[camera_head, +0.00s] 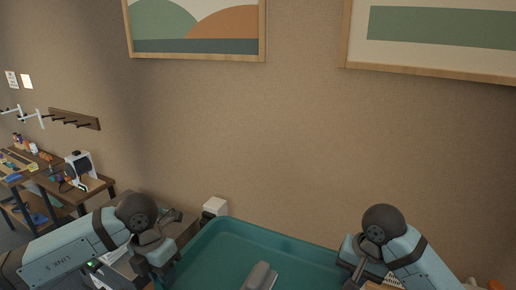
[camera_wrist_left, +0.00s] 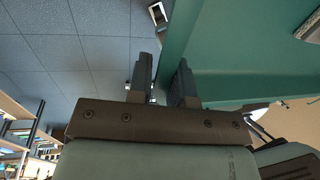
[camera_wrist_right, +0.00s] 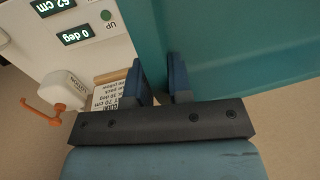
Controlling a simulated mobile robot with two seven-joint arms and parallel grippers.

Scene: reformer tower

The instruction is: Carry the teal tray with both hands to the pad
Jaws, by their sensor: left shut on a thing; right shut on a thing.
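The teal tray (camera_head: 225,250) is at the bottom middle of the head view, its near part cut off by the picture edge. A grey object (camera_head: 260,275) lies in it. My left gripper (camera_head: 165,264) is shut on the tray's left wall; the left wrist view shows the wall (camera_wrist_left: 177,35) between the fingers (camera_wrist_left: 163,78). My right gripper (camera_head: 357,268) is at the tray's right side; in the right wrist view its fingers (camera_wrist_right: 160,80) are shut on the teal wall (camera_wrist_right: 150,35). I cannot make out the pad in any view.
A small white box (camera_head: 215,206) shows just behind the tray's far left corner. Brown tables (camera_head: 75,190) with a white-and-black device stand at the far left. A plain wall with framed pictures is behind. In the right wrist view, a white panel (camera_wrist_right: 75,30) with displays and an orange handle (camera_wrist_right: 45,110) is close by.

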